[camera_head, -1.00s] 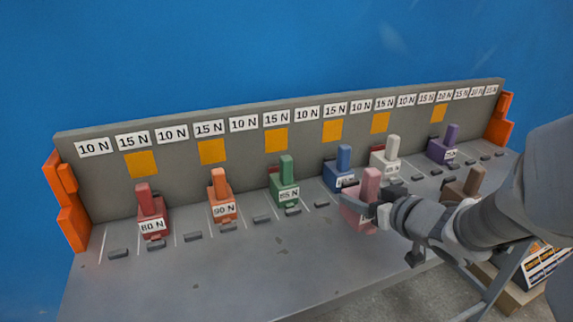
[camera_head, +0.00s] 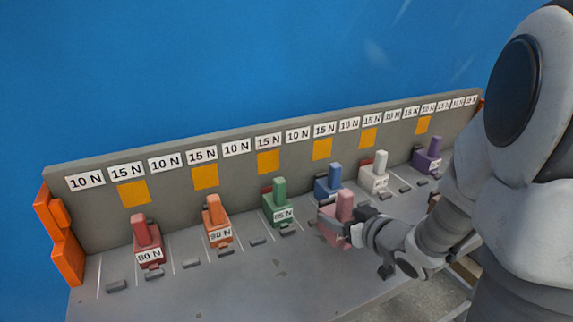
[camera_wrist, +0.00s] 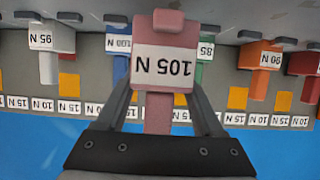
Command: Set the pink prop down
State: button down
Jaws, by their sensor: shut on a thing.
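The pink prop (camera_head: 340,221) is a block with an upright post, in front of the blue and green props in the head view. In the wrist view the pink prop (camera_wrist: 166,62) carries a label reading 105 N, upside down. My gripper (camera_head: 340,222) is shut on it; in the wrist view the two fingers of my gripper (camera_wrist: 158,112) stand on either side of its post. The prop looks roughly upright. I cannot tell whether its base touches the grey bench (camera_head: 260,290) or hangs just above it.
Red (camera_head: 147,243), orange (camera_head: 217,226), green (camera_head: 279,207), blue (camera_head: 329,184), white (camera_head: 376,177) and purple (camera_head: 428,157) props stand along the labelled grey back panel (camera_head: 100,215). Orange brackets (camera_head: 60,240) end the panel. My arm covers the right side.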

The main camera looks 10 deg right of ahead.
jog(key=w+a+b, duration=0.1)
jog(key=w, duration=0.3)
jog(key=w+a+b, duration=0.1)
jog(key=w+a, duration=0.1)
jog(key=w, duration=0.3)
jog(key=w+a+b, duration=0.1)
jog(key=w, duration=0.4)
jog(key=shift+w+a+b, duration=0.2)
jog(key=shift+a+b, duration=0.1)
jog(key=shift+a, duration=0.1)
jog(key=shift+f+b, duration=0.95)
jog(key=shift+f, duration=0.75)
jog(key=shift+f, duration=0.15)
jog(key=shift+c, duration=1.4)
grip_release()
jog(key=shift+f, duration=0.1)
